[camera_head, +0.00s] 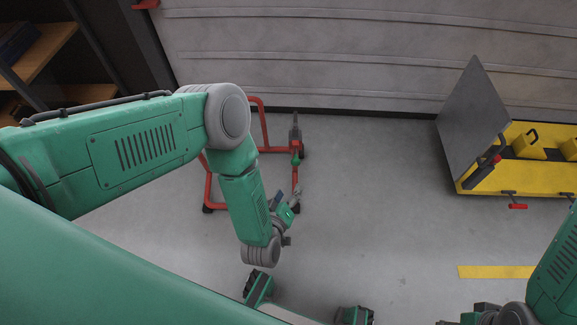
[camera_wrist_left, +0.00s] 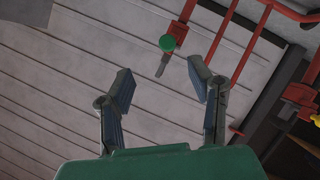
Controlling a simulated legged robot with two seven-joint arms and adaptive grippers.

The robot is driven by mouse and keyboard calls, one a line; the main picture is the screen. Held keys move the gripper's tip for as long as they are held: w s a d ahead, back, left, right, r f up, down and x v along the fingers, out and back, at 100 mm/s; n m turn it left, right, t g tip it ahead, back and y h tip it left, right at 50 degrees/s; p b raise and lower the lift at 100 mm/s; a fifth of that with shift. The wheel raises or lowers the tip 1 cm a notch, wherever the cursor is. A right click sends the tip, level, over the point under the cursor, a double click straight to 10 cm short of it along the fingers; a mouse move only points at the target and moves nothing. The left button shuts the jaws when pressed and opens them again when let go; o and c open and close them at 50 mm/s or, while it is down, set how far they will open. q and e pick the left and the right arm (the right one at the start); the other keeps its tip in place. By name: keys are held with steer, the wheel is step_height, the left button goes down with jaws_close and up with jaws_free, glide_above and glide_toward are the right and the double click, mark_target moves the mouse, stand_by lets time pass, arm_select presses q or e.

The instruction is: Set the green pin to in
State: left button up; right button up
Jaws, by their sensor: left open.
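The green pin (camera_head: 295,160) sits on the right upright of a red lift stand (camera_head: 207,185) in the head view. In the left wrist view the pin (camera_wrist_left: 167,43) shows as a round green knob on a red bracket, with a grey bar below it. My left gripper (camera_head: 287,207) is below the pin in the head view. In the left wrist view its two fingers (camera_wrist_left: 160,78) are spread, with the knob beyond the tips and nothing between them. Whether the pin is in or out cannot be told. My right gripper (camera_head: 485,314) is partly visible at the bottom right.
A yellow lift (camera_head: 470,186) with a grey tilted plate (camera_head: 474,115) and red-handled levers stands at right. A ribbed grey wall (camera_head: 370,50) is behind. Wooden shelves (camera_head: 45,50) are at upper left. The middle floor (camera_head: 370,190) is clear.

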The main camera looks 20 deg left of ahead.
mark_target(296, 164)
arm_select(q)
steer(key=shift+n+t+y, duration=0.4)
steer(key=shift+n+t, duration=0.1)
steer(key=shift+n, duration=0.1)
steer(key=b+x, duration=0.1)
steer(key=x, duration=0.3)
steer(key=b+x, duration=0.2)
steer(key=x, duration=0.3)
steer(key=a+b+x, duration=0.1)
steer(key=b+x, duration=0.1)
steer(key=x, duration=0.2)
steer(key=shift+w+f, duration=0.2)
steer(key=shift+f, duration=0.2)
steer(key=shift+w+a+f+b, duration=0.1)
steer(key=shift+w+a+b, duration=0.2)
steer(key=shift+w, duration=0.1)
steer(key=shift+d, duration=0.4)
jaws_close()
steer(key=shift+a, duration=0.1)
arm_select(e)
steer(key=f, duration=0.3)
steer(key=a+f, duration=0.1)
steer(key=f, duration=0.1)
steer(key=shift+w+f, duration=0.25)
steer(key=shift+w, duration=0.1)
